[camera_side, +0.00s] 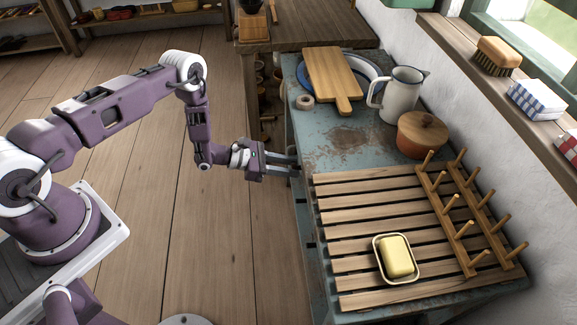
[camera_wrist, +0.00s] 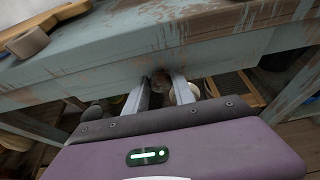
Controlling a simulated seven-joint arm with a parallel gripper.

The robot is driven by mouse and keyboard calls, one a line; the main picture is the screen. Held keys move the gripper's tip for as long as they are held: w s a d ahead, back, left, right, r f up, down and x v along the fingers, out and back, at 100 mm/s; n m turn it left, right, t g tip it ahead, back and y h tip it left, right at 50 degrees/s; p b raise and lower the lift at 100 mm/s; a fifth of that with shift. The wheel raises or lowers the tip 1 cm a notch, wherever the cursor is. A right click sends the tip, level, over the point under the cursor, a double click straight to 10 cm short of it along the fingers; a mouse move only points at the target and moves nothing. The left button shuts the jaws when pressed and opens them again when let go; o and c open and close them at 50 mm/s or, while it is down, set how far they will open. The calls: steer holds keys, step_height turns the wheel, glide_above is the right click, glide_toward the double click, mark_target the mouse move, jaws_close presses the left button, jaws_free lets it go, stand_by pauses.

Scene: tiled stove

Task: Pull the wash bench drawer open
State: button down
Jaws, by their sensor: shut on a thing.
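The wash bench (camera_side: 340,130) is a worn blue-grey table along the white wall. Its front apron (camera_wrist: 225,58) crosses the wrist view. The drawer's outline is hard to make out, and I see no clear gap that shows it open. My gripper (camera_side: 297,163) reaches the bench's front side from the left in the side view, with the fingers level below the top. In the wrist view, my gripper (camera_wrist: 160,88) has its two fingers on either side of a dark, rounded knob (camera_wrist: 159,82) and is shut on it. The fingers partly hide the knob.
On the bench are a slatted wooden rack (camera_side: 350,215) with pegs, a soap dish (camera_side: 380,268) with yellow soap, a lidded pot (camera_side: 420,140), a white jug (camera_side: 400,95), a cutting board (camera_side: 328,72) and a tape roll (camera_side: 304,102). The floor (camera_side: 215,240) in front is clear.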

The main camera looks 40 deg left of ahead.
stand_by(0.3)
steer(key=s+a, duration=1.6)
steer(key=shift+s+a, duration=0.2)
steer(key=shift+s, duration=0.05)
steer(key=c, duration=1.1)
jaws_free()
